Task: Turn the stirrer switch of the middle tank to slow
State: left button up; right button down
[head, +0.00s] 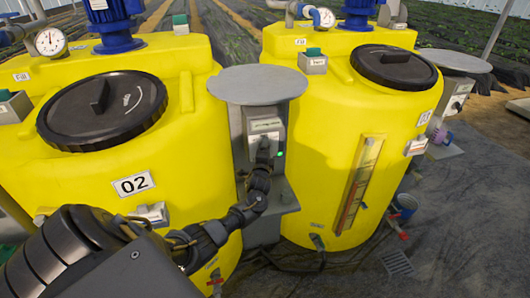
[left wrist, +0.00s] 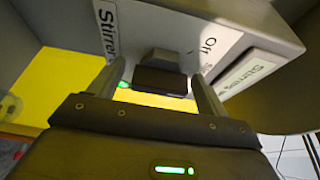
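The yellow tank labelled 02 (head: 135,184) stands at the left in the head view. A grey switch box (head: 263,125) on a post stands between it and the yellow tank (head: 325,130) to the right. In the left wrist view the box face carries a label (left wrist: 215,45) with "Stirrer" and "Off"; its rest is hidden. A dark switch knob (left wrist: 162,75) sticks out from this face. My left gripper (left wrist: 160,90) is at the knob, one finger on each side, with small gaps visible. In the head view my left gripper (head: 263,160) partly hides the box front. My right gripper is out of view.
A round grey plate (head: 260,85) overhangs the switch box. A sight tube (head: 360,185) runs down the right tank. Black lids (head: 102,110) top the tanks.

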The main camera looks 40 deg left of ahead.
pick_arm(q)
jog(key=shift+s, duration=0.1)
jog(key=shift+s+d, duration=0.2)
jog(key=shift+s, duration=0.05)
jog(key=b+v, duration=0.1)
jog(key=v, duration=0.9)
dwell(0.3)
